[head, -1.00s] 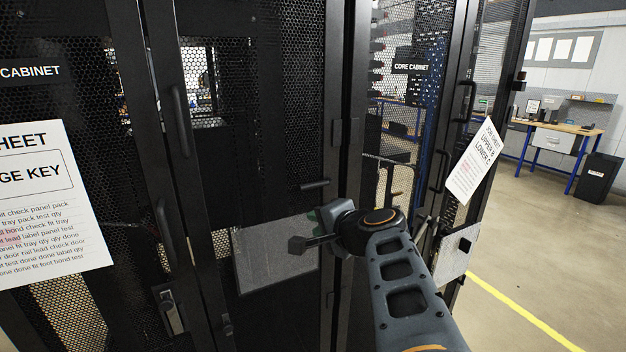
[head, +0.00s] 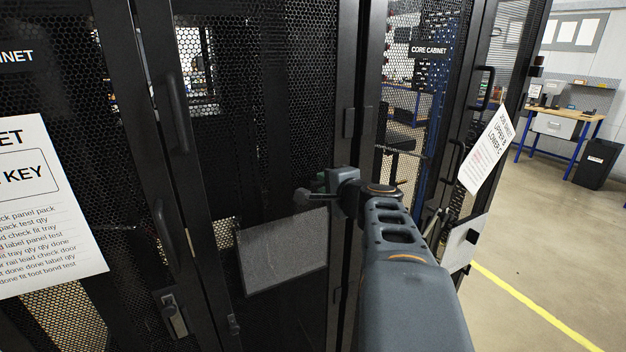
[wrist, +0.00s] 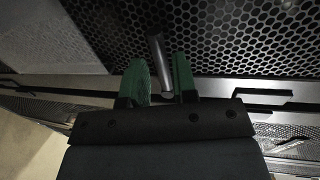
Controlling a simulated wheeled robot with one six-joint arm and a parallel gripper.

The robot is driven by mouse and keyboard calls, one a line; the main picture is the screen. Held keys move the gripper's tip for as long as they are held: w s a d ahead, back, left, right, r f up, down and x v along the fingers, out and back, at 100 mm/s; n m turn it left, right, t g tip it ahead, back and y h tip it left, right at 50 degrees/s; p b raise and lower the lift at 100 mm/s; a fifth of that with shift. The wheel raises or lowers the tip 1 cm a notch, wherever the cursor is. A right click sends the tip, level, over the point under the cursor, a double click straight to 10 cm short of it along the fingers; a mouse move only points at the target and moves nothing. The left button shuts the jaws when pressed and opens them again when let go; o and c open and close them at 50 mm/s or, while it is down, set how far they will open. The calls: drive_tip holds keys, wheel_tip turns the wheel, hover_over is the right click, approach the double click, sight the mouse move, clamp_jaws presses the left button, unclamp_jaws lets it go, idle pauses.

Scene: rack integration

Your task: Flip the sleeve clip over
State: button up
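The sleeve clip looks like a short dark grey bar (wrist: 156,52) on the perforated cabinet door; in the wrist view it lies between my gripper's two green fingers (wrist: 161,72). The fingers stand apart, with a gap showing on the left of the bar and the right finger close to it. I cannot tell whether that finger touches it. In the head view my gripper (head: 322,184) is at the door, just above the grey sleeve (head: 284,250), and hides the clip. The sleeve also shows at the upper left of the wrist view (wrist: 50,38).
A door handle (head: 178,112) and a latch (head: 172,311) are to the left. A job sheet (head: 45,210) hangs at far left, another (head: 487,152) at right. The core cabinet label (head: 428,50) is above right. Open floor with a yellow line lies at right.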

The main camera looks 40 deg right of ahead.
drive_tip(key=shift+w+f, duration=0.15)
drive_tip(key=shift+w, duration=0.55)
clamp_jaws()
